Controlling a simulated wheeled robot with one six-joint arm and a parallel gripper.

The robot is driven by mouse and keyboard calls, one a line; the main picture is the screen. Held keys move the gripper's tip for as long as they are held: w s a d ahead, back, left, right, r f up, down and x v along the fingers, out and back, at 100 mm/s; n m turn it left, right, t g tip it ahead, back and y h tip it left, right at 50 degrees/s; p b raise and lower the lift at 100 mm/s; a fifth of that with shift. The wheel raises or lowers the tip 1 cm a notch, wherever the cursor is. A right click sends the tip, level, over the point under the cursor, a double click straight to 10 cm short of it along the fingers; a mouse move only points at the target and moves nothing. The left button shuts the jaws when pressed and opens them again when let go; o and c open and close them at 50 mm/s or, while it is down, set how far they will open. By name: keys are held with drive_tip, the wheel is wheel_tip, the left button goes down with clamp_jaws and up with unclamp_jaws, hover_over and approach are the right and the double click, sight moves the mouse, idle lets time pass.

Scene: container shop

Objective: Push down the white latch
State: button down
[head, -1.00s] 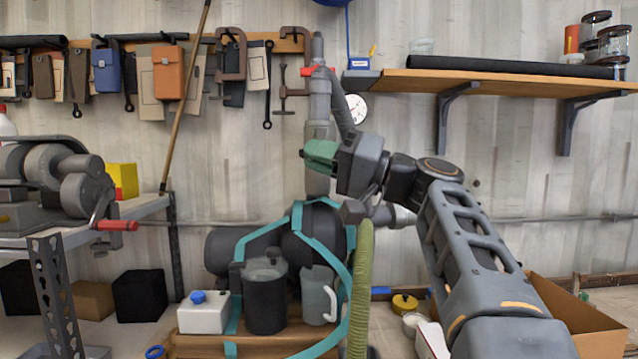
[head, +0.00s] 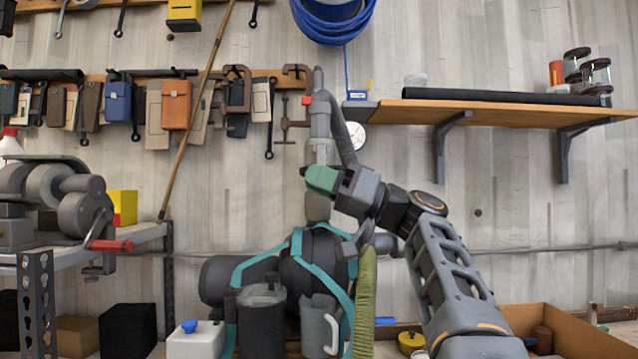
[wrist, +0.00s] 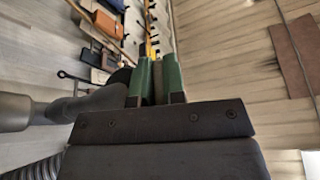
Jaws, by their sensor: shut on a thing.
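I cannot make out a white latch in either view. My gripper (head: 320,179), with green fingers, is in front of the upright grey pipe (head: 320,150), below the pipe's small red part (head: 306,100). I cannot tell whether it touches the pipe. In the wrist view my gripper (wrist: 157,80) has its two green fingers close together. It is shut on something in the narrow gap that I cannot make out. A grey pipe lies left of the fingers there.
A wooden wall shelf (head: 500,115) with jars is at right. A dark tank (head: 312,262) with teal straps, a grey pitcher (head: 316,325) and a white container (head: 196,342) are below. A metal bench with a red-handled machine (head: 110,245) is at left. Tools hang on the wall.

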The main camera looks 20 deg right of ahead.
idle(0.3)
drive_tip(key=c, duration=1.2)
unclamp_jaws()
drive_tip(key=v, duration=1.4)
drive_tip(key=shift+b, duration=0.3)
drive_tip(key=shift+r, duration=0.1)
